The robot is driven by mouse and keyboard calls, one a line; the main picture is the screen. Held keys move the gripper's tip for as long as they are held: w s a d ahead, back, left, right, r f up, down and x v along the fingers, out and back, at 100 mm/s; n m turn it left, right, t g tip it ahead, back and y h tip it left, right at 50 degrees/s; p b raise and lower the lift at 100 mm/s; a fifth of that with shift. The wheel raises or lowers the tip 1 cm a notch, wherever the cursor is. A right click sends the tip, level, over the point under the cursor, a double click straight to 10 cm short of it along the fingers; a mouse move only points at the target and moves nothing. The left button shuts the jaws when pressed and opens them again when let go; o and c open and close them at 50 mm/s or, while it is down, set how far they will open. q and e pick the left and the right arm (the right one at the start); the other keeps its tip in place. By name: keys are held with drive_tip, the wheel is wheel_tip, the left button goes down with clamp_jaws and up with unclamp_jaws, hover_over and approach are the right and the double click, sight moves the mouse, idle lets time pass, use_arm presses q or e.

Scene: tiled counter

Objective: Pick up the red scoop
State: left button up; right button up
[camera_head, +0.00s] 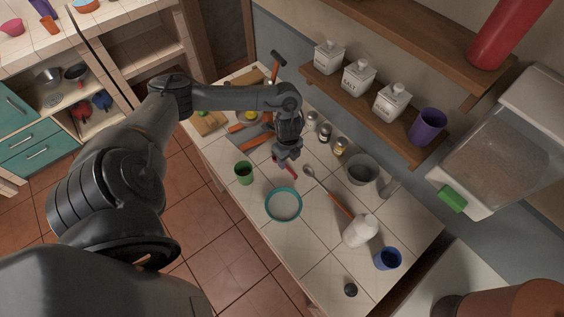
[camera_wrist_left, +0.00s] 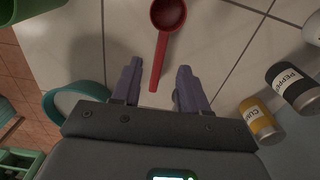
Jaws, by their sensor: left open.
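The red scoop (camera_wrist_left: 161,40) lies on the tiled counter in the left wrist view, its round bowl at the top and its handle running down toward my fingers. In the head view only a bit of the red scoop (camera_head: 291,169) shows beside my gripper; the rest is hidden. My left gripper (camera_wrist_left: 156,88) is open and empty, one finger on each side of the handle's end. In the head view my left gripper (camera_head: 284,158) hangs over the middle of the counter. I cannot tell its exact height above the handle. My right gripper is not in view.
A green cup (camera_head: 244,173) and a teal-rimmed round dish (camera_head: 283,204) stand close to the left gripper. Spice jars (camera_head: 325,132) line the wall side, with a grey bowl (camera_head: 361,170) beyond. A white bottle (camera_head: 360,230) and a blue cup (camera_head: 387,258) stand farther right.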

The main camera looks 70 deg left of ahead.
use_arm(q)
drive_tip(key=shift+s+f, duration=0.1)
drive_tip(key=shift+f, duration=1.65)
drive_tip(key=shift+a, duration=0.1)
drive_tip(key=shift+c, duration=0.2)
clamp_jaws()
